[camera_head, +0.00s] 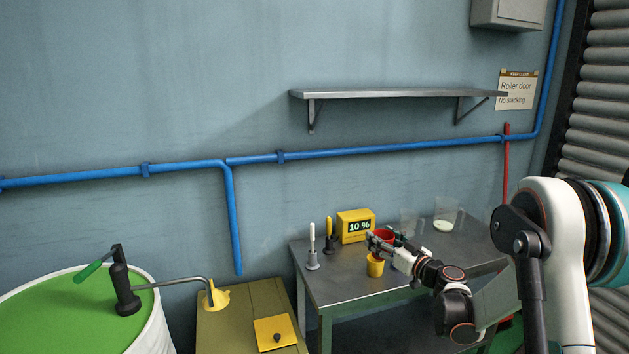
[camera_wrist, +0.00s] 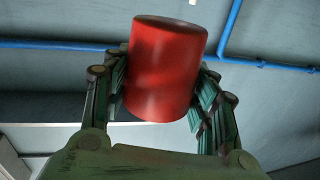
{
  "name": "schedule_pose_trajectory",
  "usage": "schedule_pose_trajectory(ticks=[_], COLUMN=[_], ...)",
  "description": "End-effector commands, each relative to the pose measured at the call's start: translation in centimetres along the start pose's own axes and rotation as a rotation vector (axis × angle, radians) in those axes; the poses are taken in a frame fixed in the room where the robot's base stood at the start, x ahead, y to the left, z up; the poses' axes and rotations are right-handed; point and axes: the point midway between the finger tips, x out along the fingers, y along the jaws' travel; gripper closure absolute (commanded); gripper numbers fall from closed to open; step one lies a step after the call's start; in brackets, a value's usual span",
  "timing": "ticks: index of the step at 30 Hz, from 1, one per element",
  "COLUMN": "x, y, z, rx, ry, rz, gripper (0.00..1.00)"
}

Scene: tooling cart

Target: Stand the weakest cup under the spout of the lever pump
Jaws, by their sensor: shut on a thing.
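My gripper (camera_head: 380,243) is over the metal table in the head view, shut on a red cup (camera_head: 385,235). In the wrist view the red cup (camera_wrist: 166,70) sits between both fingers of my gripper (camera_wrist: 162,92); its inside does not show. A yellow cup (camera_head: 375,267) stands just below my gripper. A yellow meter (camera_head: 355,227) reads 10 %. The lever pump (camera_head: 123,285) with a green handle stands on the drum at left. Its spout (camera_head: 208,283) bends down over a yellow funnel-like piece (camera_head: 217,297).
The olive cabinet (camera_head: 240,300) under the spout carries a yellow plate with a dark knob (camera_head: 275,334). Two small upright tools (camera_head: 312,256) stand at the table's left (camera_head: 330,290). A shelf (camera_head: 400,94) and blue pipe (camera_head: 350,150) are on the wall.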

Motion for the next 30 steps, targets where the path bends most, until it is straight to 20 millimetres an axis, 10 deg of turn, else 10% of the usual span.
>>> schedule_pose_trajectory(ticks=[30], x=[-9.1], y=[-5.2], z=[-2.3], rx=[-0.002], ry=[0.036], rz=[0.519], gripper=[0.71])
